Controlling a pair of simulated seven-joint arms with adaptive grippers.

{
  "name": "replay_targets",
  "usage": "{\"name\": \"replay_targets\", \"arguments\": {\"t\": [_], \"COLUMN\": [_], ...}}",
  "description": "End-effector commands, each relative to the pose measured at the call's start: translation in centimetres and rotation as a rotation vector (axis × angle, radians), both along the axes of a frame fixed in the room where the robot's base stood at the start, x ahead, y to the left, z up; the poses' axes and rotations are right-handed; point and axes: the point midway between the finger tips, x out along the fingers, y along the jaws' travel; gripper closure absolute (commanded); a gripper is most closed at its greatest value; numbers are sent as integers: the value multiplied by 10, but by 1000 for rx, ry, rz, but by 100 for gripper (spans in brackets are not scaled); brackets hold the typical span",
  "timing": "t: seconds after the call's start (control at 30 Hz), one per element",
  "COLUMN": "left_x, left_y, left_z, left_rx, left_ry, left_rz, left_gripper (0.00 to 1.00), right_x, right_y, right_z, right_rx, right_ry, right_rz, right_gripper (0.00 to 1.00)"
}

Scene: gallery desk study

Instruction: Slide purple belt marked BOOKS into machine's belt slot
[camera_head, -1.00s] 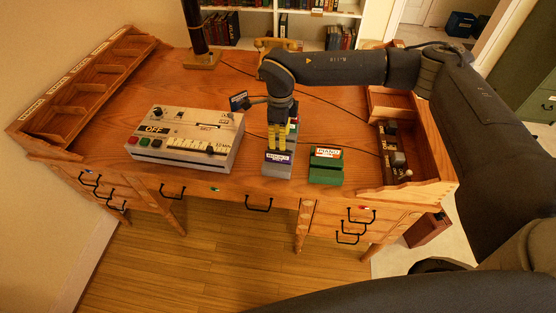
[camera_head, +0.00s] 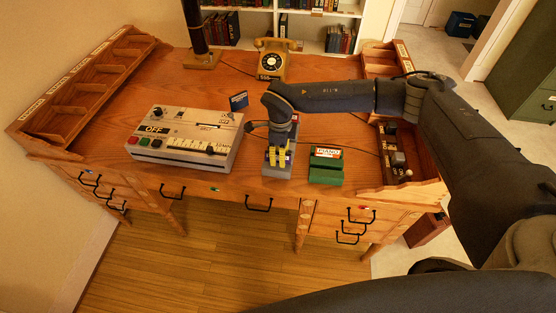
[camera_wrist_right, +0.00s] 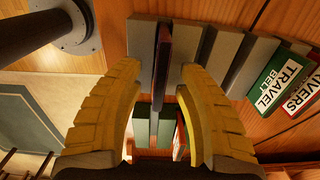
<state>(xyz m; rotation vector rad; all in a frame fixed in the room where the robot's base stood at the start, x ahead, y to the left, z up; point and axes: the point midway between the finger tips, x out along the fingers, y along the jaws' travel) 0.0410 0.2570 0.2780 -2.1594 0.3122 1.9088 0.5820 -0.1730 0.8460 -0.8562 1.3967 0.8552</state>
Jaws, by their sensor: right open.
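The belt machine (camera_head: 185,140), a cream box with an OFF label and a dark slot on its top, stands on the desk left of centre. My right gripper (camera_head: 278,158) is low over the grey belt rack (camera_head: 272,174) to the machine's right. In the right wrist view its yellow fingers (camera_wrist_right: 160,74) are open on either side of a thin dark purple belt (camera_wrist_right: 162,52), which stands upright in the rack. Its BOOKS label is not readable now. A gap shows beside the belt. My left gripper is not in view.
A green holder with a PIANO label (camera_head: 327,165) stands just right of the rack. Green TRAVEL (camera_wrist_right: 276,82) and red RIVERS belts are close by in the wrist view.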

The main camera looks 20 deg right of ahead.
Motion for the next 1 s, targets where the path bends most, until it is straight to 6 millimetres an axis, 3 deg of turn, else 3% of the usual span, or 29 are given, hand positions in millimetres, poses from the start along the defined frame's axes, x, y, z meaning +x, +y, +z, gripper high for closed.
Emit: {"name": "replay_targets", "arguments": {"t": [0.3, 0.6, 1.0], "left_x": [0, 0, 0], "left_y": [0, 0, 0], "left_z": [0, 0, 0], "left_rx": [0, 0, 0], "left_ry": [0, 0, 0], "left_rz": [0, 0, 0], "left_gripper": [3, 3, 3], "right_x": [0, 0, 0], "right_y": [0, 0, 0], "right_z": [-5, -4, -4], "right_rx": [1, 1, 1], "right_ry": [0, 0, 0], "right_rz": [1, 1, 1], "right_gripper": [64, 99, 100]}}
